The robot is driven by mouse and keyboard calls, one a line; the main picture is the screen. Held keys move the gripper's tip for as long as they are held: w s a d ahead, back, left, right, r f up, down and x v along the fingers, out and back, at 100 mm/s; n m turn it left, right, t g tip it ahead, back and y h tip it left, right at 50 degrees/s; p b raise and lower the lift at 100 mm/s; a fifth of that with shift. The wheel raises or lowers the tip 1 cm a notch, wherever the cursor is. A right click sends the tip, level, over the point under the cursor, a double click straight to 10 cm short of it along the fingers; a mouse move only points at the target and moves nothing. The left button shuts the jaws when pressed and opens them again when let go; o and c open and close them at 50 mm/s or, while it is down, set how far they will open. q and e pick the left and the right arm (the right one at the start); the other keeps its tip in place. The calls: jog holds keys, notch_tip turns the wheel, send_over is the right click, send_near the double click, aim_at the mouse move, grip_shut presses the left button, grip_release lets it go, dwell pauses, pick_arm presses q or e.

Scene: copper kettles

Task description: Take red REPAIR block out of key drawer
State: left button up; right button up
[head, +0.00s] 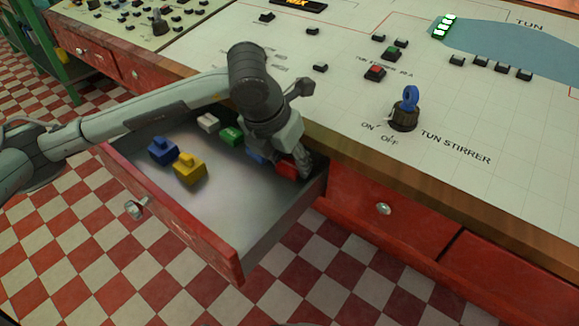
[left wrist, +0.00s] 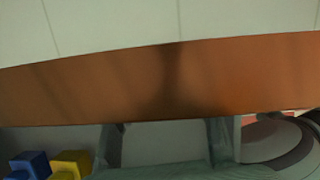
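The key drawer (head: 180,232) is pulled open below the console. The red block (head: 287,170) lies at its right end, close to the console edge, and is partly hidden by my left gripper. My left gripper (head: 296,162) reaches down into the drawer at the red block. I cannot tell whether its fingers are around the block, touching it or closed on it. The red block cannot be made out in the left wrist view. Any lettering on it is unreadable. My right gripper is in neither view.
The drawer also holds a blue block (head: 162,151), a yellow block (head: 189,168), a white block (head: 208,122), a green block (head: 231,136) and another blue block (head: 255,157). The console's wooden edge (left wrist: 170,80) is close to my left wrist. A blue key (head: 410,97) stands in the stirrer switch.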

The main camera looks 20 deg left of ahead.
pick_arm(q)
jog(key=c, duration=0.6)
jog(key=shift+o, duration=0.2)
jog(key=shift+r, duration=0.15)
